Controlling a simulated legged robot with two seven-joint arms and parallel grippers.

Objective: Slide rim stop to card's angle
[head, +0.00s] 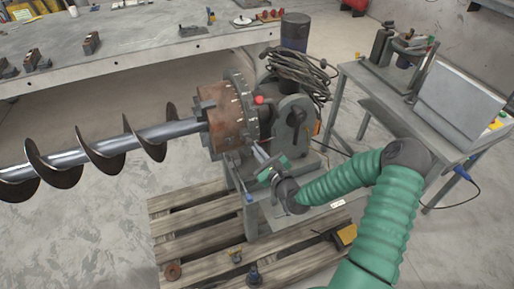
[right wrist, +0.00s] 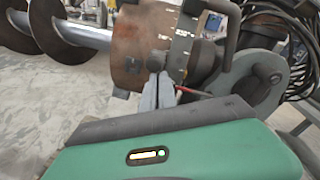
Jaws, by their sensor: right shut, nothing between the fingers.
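The positioner's graduated rim (head: 240,105) is a dark ring with pale marks, beside a rust-brown drum (head: 222,130). In the right wrist view the rim (right wrist: 183,45) shows angle marks, too blurred to read surely. A red knob (head: 259,99) sits near the rim's upper right edge; I cannot tell whether it belongs to the rim stop. My right gripper (head: 258,150) is shut and empty at the rim's lower front. In the right wrist view its fingers (right wrist: 158,90) point at the rim, overlapping its lower part; contact is unclear. A small white card (head: 338,203) lies right of the base, unreadable. My left gripper is out of view.
A grey auger (head: 100,150) extends left from the drum. The positioner stands on a wooden pallet (head: 190,240). Coiled black cables (head: 300,70) hang on its back. A side table (head: 375,95) stands right, a long bench (head: 130,45) behind. Floor at left is clear.

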